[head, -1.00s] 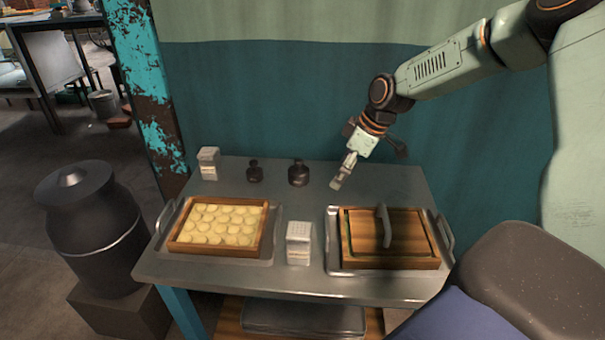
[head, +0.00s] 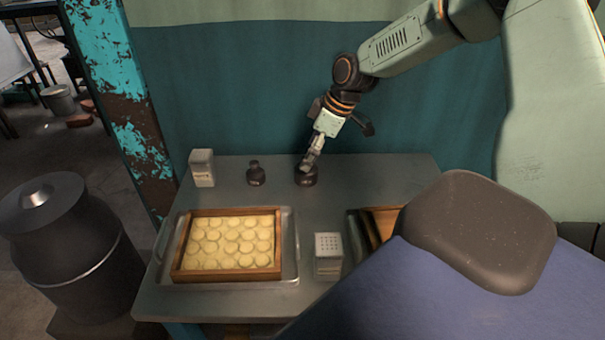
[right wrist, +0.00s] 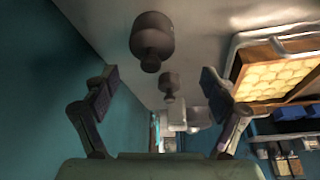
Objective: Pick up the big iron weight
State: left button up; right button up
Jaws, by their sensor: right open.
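The big iron weight (head: 307,180) is a dark, knobbed weight standing at the back of the metal table. My right gripper (head: 309,164) is right at it and covers part of its top in the head view. In the right wrist view the big weight (right wrist: 152,38) shows ahead of the spread fingers of the right gripper (right wrist: 159,77), with no finger closed on it. The right gripper is open and empty. A smaller dark weight (head: 256,175) stands to the left of the big one and also shows in the right wrist view (right wrist: 170,84). My left gripper is out of view.
On the table (head: 325,215) are a white carton (head: 202,169), a wooden tray of pale rounds (head: 230,243), a white perforated box (head: 328,255) and a partly hidden wooden board (head: 381,222). A teal wall (head: 240,90) stands behind. A dark metal can (head: 65,250) stands at left.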

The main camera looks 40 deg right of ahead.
jog(key=f, duration=0.1)
jog(key=w+f+b, duration=0.1)
jog(key=f, duration=0.1)
jog(key=w+f+b, duration=0.1)
jog(key=f, duration=0.1)
jog(key=shift+d+f, duration=0.2)
jog(key=shift+d, duration=0.15)
jog(key=shift+a+f+b, duration=0.1)
jog(key=shift+a+b, duration=0.1)
jog(key=shift+b, duration=0.15)
jog(key=shift+s+a+r, duration=0.1)
jog(key=shift+a+r, duration=0.1)
jog(key=shift+s+a+r, duration=0.1)
jog(key=shift+s+r, duration=0.05)
jog(key=shift+r, duration=0.05)
jog(key=shift+w+d+f, duration=0.2)
jog(key=shift+d+f, duration=0.1)
jog(key=shift+d, duration=0.05)
jog(key=shift+c, duration=1.3)
jog(key=shift+w, duration=0.1)
jog(key=shift+c, duration=0.7)
jog(key=shift+s+a+r, duration=0.2)
jog(key=shift+a, duration=0.05)
jog(key=c, duration=0.4)
jog(key=shift+d+f, duration=0.1)
jog(key=shift+d, duration=0.05)
jog(key=c, duration=0.4)
grip_shut()
jog(key=shift+w, duration=0.15)
